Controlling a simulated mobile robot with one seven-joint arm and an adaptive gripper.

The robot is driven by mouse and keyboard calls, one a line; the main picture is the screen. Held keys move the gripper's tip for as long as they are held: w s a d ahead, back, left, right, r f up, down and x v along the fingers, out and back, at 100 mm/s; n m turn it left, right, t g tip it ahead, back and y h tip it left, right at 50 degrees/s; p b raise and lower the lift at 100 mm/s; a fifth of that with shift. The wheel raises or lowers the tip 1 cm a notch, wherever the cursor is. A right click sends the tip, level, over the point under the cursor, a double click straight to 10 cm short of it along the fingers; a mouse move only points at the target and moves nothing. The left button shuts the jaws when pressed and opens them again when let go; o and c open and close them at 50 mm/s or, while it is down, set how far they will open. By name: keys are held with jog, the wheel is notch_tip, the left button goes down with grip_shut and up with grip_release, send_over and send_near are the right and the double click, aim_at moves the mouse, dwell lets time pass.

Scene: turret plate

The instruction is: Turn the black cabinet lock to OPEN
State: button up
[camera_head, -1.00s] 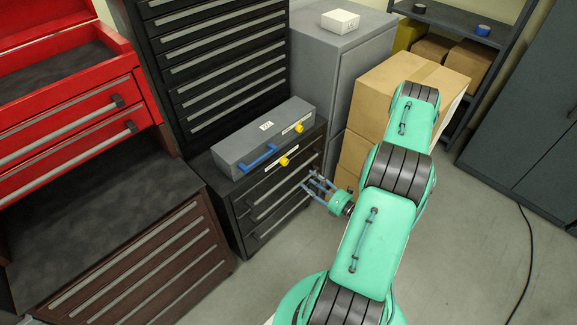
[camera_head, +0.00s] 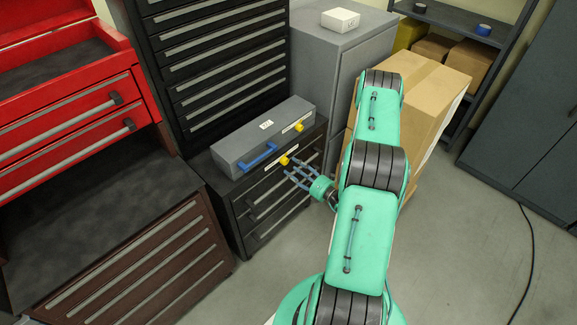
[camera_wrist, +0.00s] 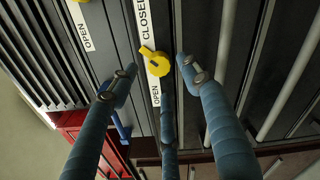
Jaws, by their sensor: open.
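The black cabinet (camera_head: 262,200) stands low in the middle of the head view. Its lock is a yellow knob (camera_head: 284,160) at the top of its front. In the wrist view the yellow knob (camera_wrist: 157,63) sits on a white strip between the words CLOSED and OPEN. Its small tab points to the upper left, towards the CLOSED side. My gripper (camera_head: 292,170) is open, with its blue fingers in front of the knob. In the wrist view its fingertips (camera_wrist: 160,76) spread around the knob's place in the picture; I see no clear contact.
A grey box (camera_head: 262,138) with a blue handle (camera_head: 258,157) and another yellow knob (camera_head: 299,127) sits on the black cabinet. A red tool chest (camera_head: 75,100) is at the left. Cardboard boxes (camera_head: 425,95) stand behind my arm. The floor at right is open.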

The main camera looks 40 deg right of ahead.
aim_at(286, 163)
jog(key=shift+w, duration=2)
jog(key=shift+a, duration=0.1)
jog(key=c, duration=1.1)
